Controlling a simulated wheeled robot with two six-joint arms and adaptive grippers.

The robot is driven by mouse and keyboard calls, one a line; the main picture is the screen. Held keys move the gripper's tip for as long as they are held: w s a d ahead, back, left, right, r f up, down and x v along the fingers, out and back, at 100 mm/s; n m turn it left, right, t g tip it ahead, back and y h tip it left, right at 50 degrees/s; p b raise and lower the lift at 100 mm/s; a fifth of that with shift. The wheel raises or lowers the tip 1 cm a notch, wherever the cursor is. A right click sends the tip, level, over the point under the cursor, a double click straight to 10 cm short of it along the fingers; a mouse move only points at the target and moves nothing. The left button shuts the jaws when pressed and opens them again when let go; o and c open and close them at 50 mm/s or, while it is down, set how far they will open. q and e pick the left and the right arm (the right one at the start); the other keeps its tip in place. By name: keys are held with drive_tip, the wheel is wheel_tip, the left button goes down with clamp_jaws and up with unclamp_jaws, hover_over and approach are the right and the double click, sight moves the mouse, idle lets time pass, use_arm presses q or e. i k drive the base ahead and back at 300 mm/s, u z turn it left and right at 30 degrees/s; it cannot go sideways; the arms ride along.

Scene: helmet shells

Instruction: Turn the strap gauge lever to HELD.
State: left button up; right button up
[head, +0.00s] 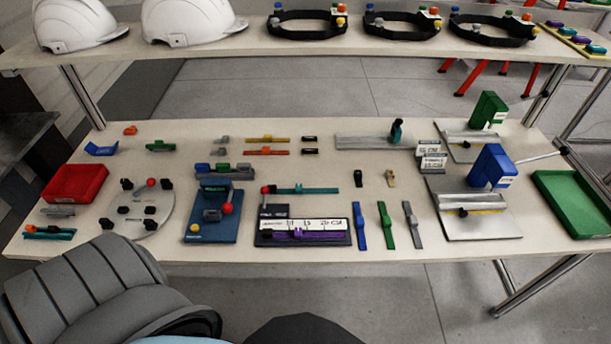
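The strap gauge (335,241) looks to be the dark block with a white printed scale, near the front middle of the table. A purple strap (310,233) lies along its scale. A lever with a red knob (265,189) stands up at its back left corner. The lettering is too small to read, so I cannot tell which mark the lever points to. A teal strap (310,190) lies just behind the gauge, its left end close to the lever. Neither of my grippers shows in the head view.
A blue fixture (197,232) with a red ball knob stands left of the gauge. Blue, green and grey straps (387,226) lie to its right. A red tray (72,188) is at far left, a green tray (580,205) at far right. A shelf (330,50) with helmets spans the back.

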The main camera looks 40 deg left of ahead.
sight(265, 190)
drive_tip(key=u, duration=2.05)
drive_tip(key=k, duration=0.6)
drive_tip(key=u, duration=0.5)
drive_tip(key=i, duration=0.95)
drive_tip(key=z, duration=0.8)
